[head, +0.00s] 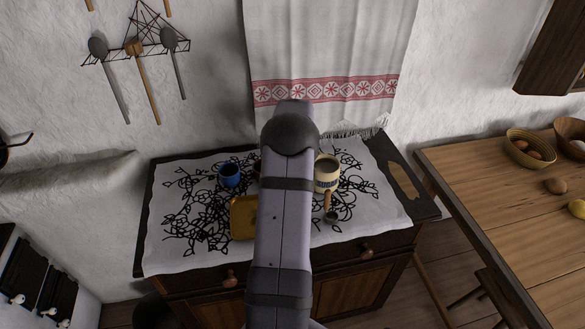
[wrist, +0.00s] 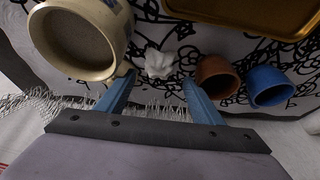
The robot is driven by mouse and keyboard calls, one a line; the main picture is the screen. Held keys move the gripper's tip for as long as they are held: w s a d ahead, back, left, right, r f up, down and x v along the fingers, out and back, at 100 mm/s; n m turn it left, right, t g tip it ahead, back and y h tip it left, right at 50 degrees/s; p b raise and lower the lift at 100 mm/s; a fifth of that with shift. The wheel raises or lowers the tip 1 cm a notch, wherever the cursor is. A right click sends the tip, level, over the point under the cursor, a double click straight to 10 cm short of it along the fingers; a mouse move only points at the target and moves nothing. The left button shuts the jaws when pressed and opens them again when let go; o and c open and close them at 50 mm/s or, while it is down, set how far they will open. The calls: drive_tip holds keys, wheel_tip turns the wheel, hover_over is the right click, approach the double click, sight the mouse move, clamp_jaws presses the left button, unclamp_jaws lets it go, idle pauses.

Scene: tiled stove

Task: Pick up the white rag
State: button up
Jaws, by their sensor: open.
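The white rag (wrist: 159,62) is a small crumpled lump in the wrist view, lying on the black-and-white patterned cloth. My gripper (wrist: 159,80) is open, with blue fingers pointing toward the rag. The rag shows just beyond the fingertips, roughly centred between them; nothing is held. Whether the fingers touch the cloth cannot be told. In the head view my own arm hides both the rag and the gripper.
Close around the rag stand a cream mug (wrist: 82,38), a brown cup (wrist: 217,76), a blue cup (wrist: 270,87) and a golden tray (wrist: 262,14). A ladle (head: 330,212) lies on the patterned cloth (head: 170,245). A fringed towel (head: 330,50) hangs behind.

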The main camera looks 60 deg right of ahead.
drive_tip(key=shift+p+x, duration=0.9)
drive_tip(key=shift+x, duration=1.1)
drive_tip(key=shift+s, duration=0.1)
drive_tip(key=c, duration=1.1)
